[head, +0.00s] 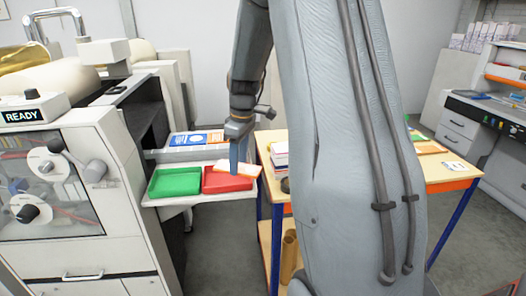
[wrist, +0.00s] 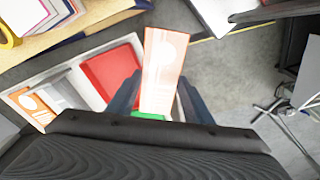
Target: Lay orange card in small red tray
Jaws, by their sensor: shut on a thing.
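My gripper (head: 238,162) is shut on the orange card (wrist: 165,65), a flat card with pale print, and holds it out between the blue fingers (wrist: 157,100). In the head view the card (head: 248,171) shows over the right part of the small red tray (head: 228,184), past its right edge. In the wrist view the red tray (wrist: 113,72) lies left of the card. The card looks raised above the tray; the exact gap is hard to tell. The red tray's visible floor looks empty.
A green tray (head: 175,183) sits left of the red one on a pale shelf (head: 185,200) of the machine. Blue and orange printed cards (head: 195,138) lie behind. A wooden-topped table (head: 265,150) with stacked items stands close on the right.

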